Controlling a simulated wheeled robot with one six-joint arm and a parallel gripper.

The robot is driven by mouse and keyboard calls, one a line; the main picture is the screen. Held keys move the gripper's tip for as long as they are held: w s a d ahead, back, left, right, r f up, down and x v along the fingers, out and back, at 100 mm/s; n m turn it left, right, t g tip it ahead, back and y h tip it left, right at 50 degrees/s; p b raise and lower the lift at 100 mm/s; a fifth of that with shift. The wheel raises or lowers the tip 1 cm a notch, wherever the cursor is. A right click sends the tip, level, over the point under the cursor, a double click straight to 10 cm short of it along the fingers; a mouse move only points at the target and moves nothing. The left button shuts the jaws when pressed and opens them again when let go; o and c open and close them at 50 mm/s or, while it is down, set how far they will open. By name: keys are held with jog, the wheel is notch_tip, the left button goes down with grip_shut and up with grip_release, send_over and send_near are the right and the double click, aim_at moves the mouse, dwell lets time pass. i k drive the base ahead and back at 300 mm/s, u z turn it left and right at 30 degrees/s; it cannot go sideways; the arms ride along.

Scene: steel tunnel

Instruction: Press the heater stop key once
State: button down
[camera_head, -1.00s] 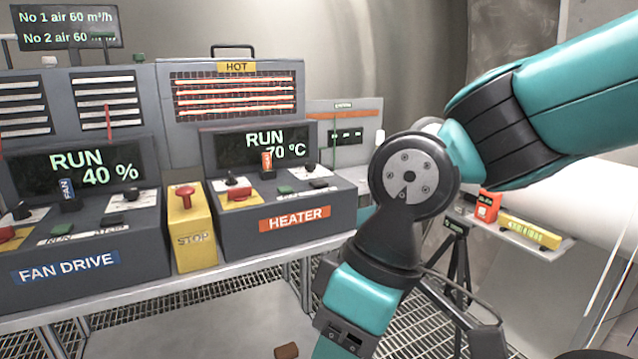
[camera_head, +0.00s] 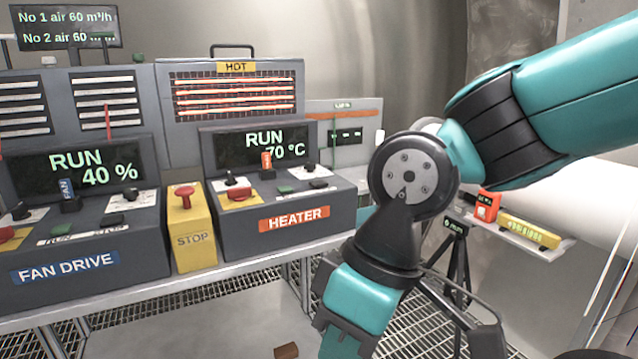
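The heater console (camera_head: 275,232) is a dark grey box with an orange HEATER label and a screen (camera_head: 262,145) reading RUN 70 °C. Its sloped top carries a green key (camera_head: 285,190), a dark key (camera_head: 318,184) to its right, and a red key (camera_head: 240,194) on a yellow plate at left. The heater key lettering is too small to read, so which one is stop is not readable. My arm hangs down to the right of the console, and its lower link is cut by the bottom edge. My gripper's fingertips are out of view. Nothing visible touches the console.
A yellow STOP box (camera_head: 192,240) with a red mushroom button stands left of the heater, beside the fan drive console (camera_head: 82,250), which reads RUN 40 %. The HOT heater unit (camera_head: 232,100) stands behind.

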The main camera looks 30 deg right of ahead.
aim_at(320, 182)
jog(key=u, duration=0.35)
jog(key=k, duration=0.9)
jog(key=u, duration=0.65)
jog(key=k, duration=0.45)
jog(key=u, duration=0.25)
jog(key=i, duration=2.1)
jog(key=z, duration=1.55)
jog(key=i, duration=0.8)
jog(key=z, duration=0.9)
